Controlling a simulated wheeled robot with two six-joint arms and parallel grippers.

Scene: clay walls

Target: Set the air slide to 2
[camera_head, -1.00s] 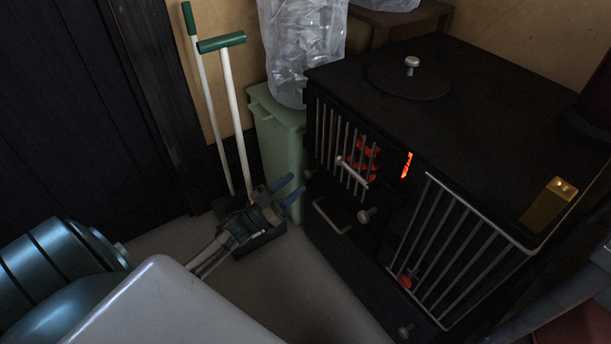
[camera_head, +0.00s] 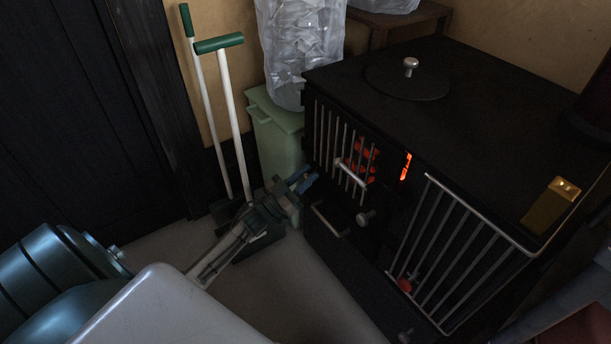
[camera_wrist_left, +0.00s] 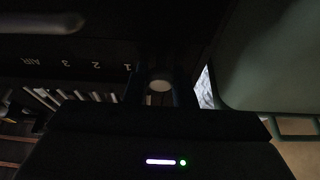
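The black stove (camera_head: 480,90) stands at the right in the head view, its barred front facing me. In the left wrist view, the air slide's pale round knob (camera_wrist_left: 160,86) is beside the mark 1 (camera_wrist_left: 127,67). The marks 2 (camera_wrist_left: 95,65) and 3 (camera_wrist_left: 65,62) and the word AIR (camera_wrist_left: 33,61) run off to the left, upside down. My left gripper (camera_head: 303,181) is at the stove's front left edge, its blue fingers apart. In the wrist view the fingers (camera_wrist_left: 160,92) are on either side of the knob; contact is unclear. My right gripper is not in view.
A green bin (camera_head: 276,130) with a clear bag stands left of the stove. White-handled tools (camera_head: 232,120) lean behind my left arm. The stove front has guard bars (camera_head: 450,255), a handle (camera_head: 330,220) and a knob (camera_head: 366,217). Grey floor (camera_head: 300,290) is clear in front.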

